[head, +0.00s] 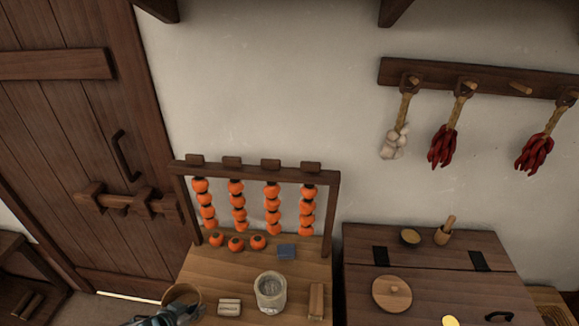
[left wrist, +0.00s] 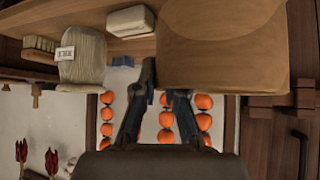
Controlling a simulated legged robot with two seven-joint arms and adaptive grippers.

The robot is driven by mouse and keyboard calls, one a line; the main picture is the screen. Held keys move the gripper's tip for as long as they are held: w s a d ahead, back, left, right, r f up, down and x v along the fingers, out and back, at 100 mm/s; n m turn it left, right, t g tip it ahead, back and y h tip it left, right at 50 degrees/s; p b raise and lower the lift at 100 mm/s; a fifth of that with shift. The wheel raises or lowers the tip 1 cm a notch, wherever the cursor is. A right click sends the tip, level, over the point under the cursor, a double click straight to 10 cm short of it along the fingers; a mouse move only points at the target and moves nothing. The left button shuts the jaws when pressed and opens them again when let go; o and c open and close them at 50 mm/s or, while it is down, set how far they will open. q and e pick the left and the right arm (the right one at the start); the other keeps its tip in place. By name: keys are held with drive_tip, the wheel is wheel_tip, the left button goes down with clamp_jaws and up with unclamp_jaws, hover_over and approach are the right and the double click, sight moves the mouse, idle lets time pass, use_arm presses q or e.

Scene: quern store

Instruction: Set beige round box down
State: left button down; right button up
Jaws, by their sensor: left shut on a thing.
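The beige round box (head: 184,292) is at the front left of the wooden table (head: 208,262) in the head view, partly behind my gripper. In the left wrist view, the box (left wrist: 222,45) is large, at the upper right. My left gripper (head: 172,317) comes in from the bottom edge and is shut on the box; its two dark fingers also show in the left wrist view (left wrist: 165,85). I cannot tell whether the box's underside touches the table. My right gripper is not in view.
On the table are a pale block (head: 229,307), a grey labelled jar (head: 271,293), a brush (head: 316,301), a blue block (head: 287,252) and loose persimmons (head: 236,243). A rack (head: 330,205) hung with persimmons stands behind. A wooden chest (head: 440,265) stands to the right.

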use_arm(q)
drive_tip(key=w+d+r+n+y, duration=0.2)
drive_tip(key=w+d+n+y, duration=0.1)
drive_tip(key=w+d, duration=0.4)
drive_tip(key=shift+w+d+r+n+t+y, duration=0.2)
drive_tip(key=shift+d+r+n+t+y, duration=0.15)
drive_tip(key=shift+n, duration=0.45)
